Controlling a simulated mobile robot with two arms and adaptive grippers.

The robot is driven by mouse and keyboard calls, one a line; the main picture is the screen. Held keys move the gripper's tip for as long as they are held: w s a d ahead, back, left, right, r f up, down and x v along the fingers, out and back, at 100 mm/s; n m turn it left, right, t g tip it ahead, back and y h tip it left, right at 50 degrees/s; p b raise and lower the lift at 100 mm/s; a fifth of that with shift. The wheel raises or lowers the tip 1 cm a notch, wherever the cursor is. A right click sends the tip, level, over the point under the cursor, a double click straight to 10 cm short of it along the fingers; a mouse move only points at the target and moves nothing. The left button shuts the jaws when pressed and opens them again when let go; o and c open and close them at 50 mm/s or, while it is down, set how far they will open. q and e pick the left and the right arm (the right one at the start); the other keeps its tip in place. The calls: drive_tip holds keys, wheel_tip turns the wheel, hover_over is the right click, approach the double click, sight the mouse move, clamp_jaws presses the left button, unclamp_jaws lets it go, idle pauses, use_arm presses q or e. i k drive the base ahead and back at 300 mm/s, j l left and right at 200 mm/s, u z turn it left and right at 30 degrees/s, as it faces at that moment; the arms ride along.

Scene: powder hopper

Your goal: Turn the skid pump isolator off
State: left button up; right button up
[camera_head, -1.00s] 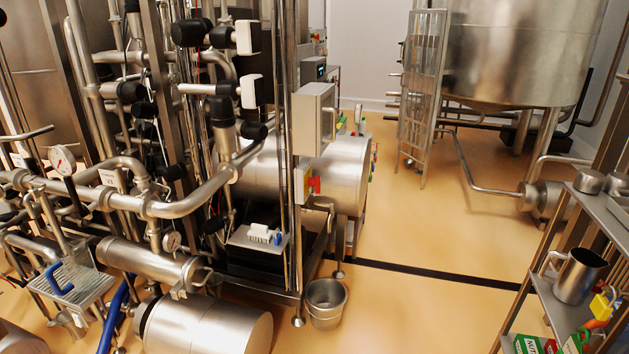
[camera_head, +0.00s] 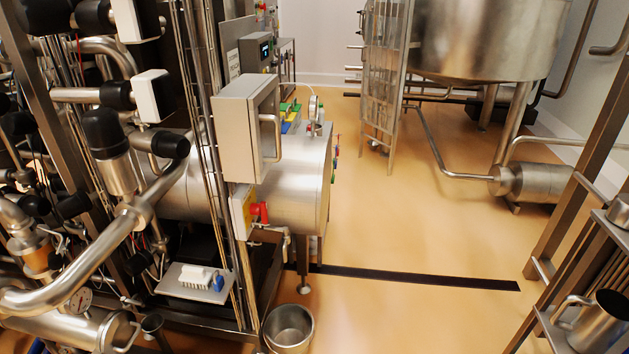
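A small isolator box with a red rotary handle (camera_head: 259,212) and a yellow plate (camera_head: 240,210) is mounted on the skid's upright, below a grey cabinet (camera_head: 245,130) with a bar handle. The red handle faces right. Its exact turn position is too small to tell. A label on the box's left face is seen edge-on. Neither of my grippers shows in the head view.
Pipes and valves (camera_head: 120,150) crowd the left. A steel bucket (camera_head: 289,328) stands on the floor below the isolator. A shelf rack with a jug (camera_head: 600,322) is at right. The orange floor (camera_head: 420,230) between is clear, crossed by a black drain (camera_head: 420,278).

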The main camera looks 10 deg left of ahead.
sight(258, 210)
drive_tip(key=i+z, duration=0.25)
drive_tip(key=i, duration=0.6)
drive_tip(key=i+z, duration=0.25)
drive_tip(key=i, duration=0.65)
drive_tip(key=i+z, duration=0.15)
drive_tip(key=i, duration=1.6)
drive_tip(key=u, duration=0.45)
drive_tip(key=i+u, duration=0.1)
drive_tip(key=u, duration=0.3)
drive_tip(key=l+u, duration=0.1)
drive_tip(key=u, duration=0.35)
drive_tip(key=i+l+u, duration=0.1)
drive_tip(key=u, duration=0.3)
